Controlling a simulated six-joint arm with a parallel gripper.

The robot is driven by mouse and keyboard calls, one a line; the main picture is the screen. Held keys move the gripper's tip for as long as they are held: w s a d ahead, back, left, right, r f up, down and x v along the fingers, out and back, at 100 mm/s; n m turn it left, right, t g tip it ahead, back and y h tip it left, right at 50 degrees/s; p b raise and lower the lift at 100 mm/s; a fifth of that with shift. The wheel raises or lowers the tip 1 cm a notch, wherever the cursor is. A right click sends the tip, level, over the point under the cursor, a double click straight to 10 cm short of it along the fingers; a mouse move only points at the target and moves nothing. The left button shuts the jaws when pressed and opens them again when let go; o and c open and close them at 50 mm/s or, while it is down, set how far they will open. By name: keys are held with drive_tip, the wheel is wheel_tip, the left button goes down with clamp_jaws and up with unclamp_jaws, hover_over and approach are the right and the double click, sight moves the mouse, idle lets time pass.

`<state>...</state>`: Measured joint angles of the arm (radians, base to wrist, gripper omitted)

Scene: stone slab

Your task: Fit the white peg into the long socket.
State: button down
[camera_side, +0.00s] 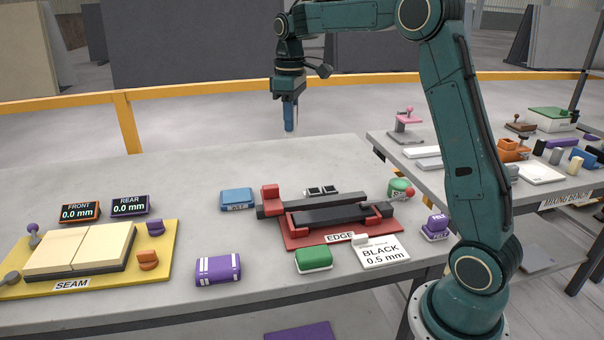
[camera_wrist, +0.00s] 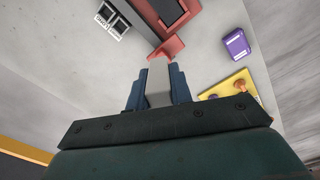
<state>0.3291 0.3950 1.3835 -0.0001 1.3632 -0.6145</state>
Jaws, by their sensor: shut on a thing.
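My gripper (camera_side: 290,115) hangs high over the back of the grey table, fingers pointing down. In the wrist view its blue fingers (camera_wrist: 158,95) are shut on a pale grey-white piece (camera_wrist: 158,78), which may be the white peg. In the side view the fingers hide most of this piece. I cannot identify a long socket with certainty. A red fixture (camera_side: 290,230) labelled EDGE, with long dark bars (camera_side: 325,215), lies on the table below and nearer the camera. The red fixture also shows in the wrist view (camera_wrist: 168,48), beyond the held piece and clear of it.
A yellow plate (camera_side: 150,268) labelled SEAM carries two cream slabs (camera_side: 95,248). Purple (camera_side: 218,270), green (camera_side: 313,260) and blue (camera_side: 237,199) blocks stand around the fixture. A white card (camera_side: 381,252) lies at front right. The table's back left is clear.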

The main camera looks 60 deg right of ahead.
drive_tip(key=s+d+n, duration=0.3)
drive_tip(key=s+d, duration=0.3)
drive_tip(key=d, duration=0.7)
drive_tip(key=s+d+n, duration=0.3)
drive_tip(key=s+d, duration=0.3)
drive_tip(key=d, duration=0.7)
wheel_tip(320, 180, down, 5)
drive_tip(key=shift+s+d+f, duration=0.1)
drive_tip(key=shift+f, duration=0.05)
wheel_tip(320, 180, down, 16)
drive_tip(key=shift+r, duration=0.1)
drive_tip(key=shift+f, duration=1.9)
drive_tip(key=shift+f, duration=0.15)
